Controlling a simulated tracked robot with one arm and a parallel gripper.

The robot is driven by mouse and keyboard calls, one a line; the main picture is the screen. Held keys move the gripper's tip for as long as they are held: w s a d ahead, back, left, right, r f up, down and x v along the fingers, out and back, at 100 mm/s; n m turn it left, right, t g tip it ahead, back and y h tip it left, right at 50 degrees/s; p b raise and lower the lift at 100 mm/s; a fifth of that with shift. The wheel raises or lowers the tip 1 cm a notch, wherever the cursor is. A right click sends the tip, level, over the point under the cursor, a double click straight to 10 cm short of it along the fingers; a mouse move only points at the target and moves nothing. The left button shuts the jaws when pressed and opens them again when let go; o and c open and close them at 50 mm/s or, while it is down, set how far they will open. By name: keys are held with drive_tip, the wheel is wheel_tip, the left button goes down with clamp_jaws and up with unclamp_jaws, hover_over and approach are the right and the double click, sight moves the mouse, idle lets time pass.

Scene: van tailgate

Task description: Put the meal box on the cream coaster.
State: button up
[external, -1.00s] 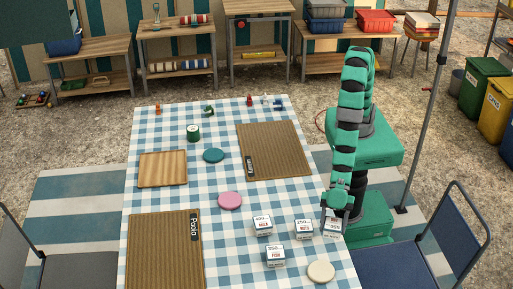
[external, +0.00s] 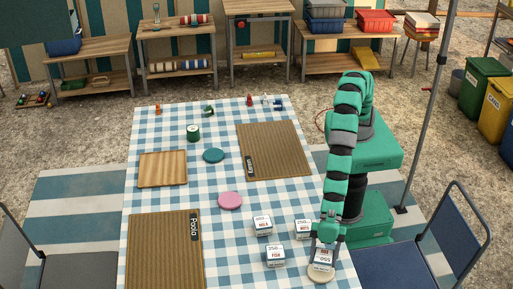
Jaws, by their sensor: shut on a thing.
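My gripper (external: 326,243) is shut on a white meal box (external: 322,259) with a printed label. The box is at the front right of the checked table, over the cream coaster (external: 320,279). Only the front rim of the coaster shows; the box hides the rest. I cannot tell whether the box touches the coaster or is slightly above it. The box looks upright.
Similar white boxes stand close by on the left: one (external: 275,256), one (external: 263,226) and one (external: 303,230) beside my arm. A pink coaster (external: 230,201), a teal coaster (external: 213,155) and brown mats (external: 273,150) lie farther off.

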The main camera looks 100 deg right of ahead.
sight(323, 262)
drive_tip(key=shift+f+b, duration=0.3)
drive_tip(key=shift+f, duration=1.35)
drive_tip(key=o, duration=1.1)
drive_tip(key=shift+o, duration=0.2)
drive_tip(key=shift+s+d+r, duration=0.1)
drive_tip(key=shift+d+r, duration=0.25)
drive_tip(key=shift+r, duration=0.05)
drive_tip(key=p+v, duration=0.1)
drive_tip(key=v, duration=1)
